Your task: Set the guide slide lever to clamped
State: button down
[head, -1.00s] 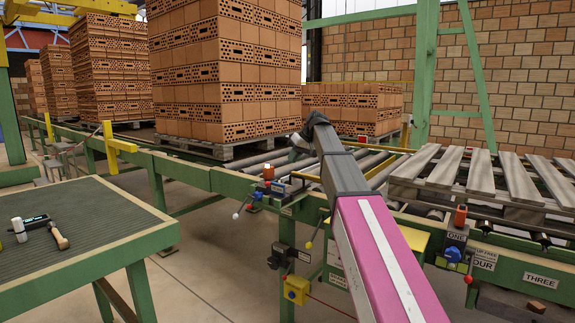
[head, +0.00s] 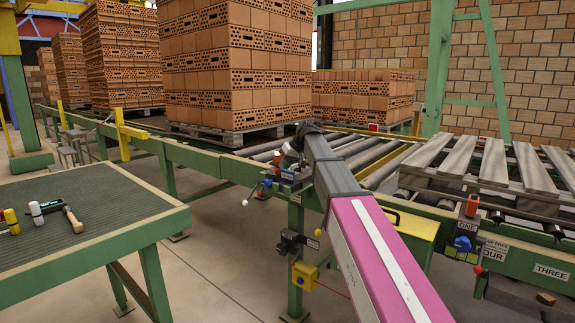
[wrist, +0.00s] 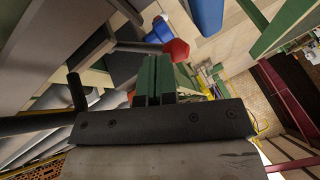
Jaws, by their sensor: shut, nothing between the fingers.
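My gripper (wrist: 157,78) is shut with nothing between its green-edged fingers in the wrist view. A red knob (wrist: 177,50) is just beyond and right of the fingertips; I cannot tell whether they touch. A blue part (wrist: 207,14) is above it. In the head view, a small control group on the green rail has a lever with a white ball end (head: 246,203), pointing down and left, and a blue part (head: 267,182). Which one is the guide slide lever I cannot tell. My arm hides the fingers in the head view.
A green workbench (head: 90,205) with a hammer (head: 73,219) stands at left. Brick stacks (head: 238,65) sit on pallets along the roller conveyor. A yellow box (head: 408,222) and a blue knob (head: 462,243) are on the right frame. The floor between bench and conveyor is clear.

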jog(key=shift+s+a+f+t+h, duration=0.45)
jog(key=shift+s+a+f, duration=0.2)
jog(key=shift+s+f, duration=0.2)
jog(key=shift+r, duration=0.1)
jog(key=d+r, duration=0.3)
jog(key=shift+w+d+r, duration=0.1)
jog(key=shift+w+d, duration=0.1)
jog(key=shift+w, duration=0.15)
jog(key=s+v, duration=0.1)
jog(key=v, duration=0.8)
jog(key=shift+s+a, duration=0.15)
jog(key=shift+a, duration=0.25)
jog(key=shift+r, duration=0.1)
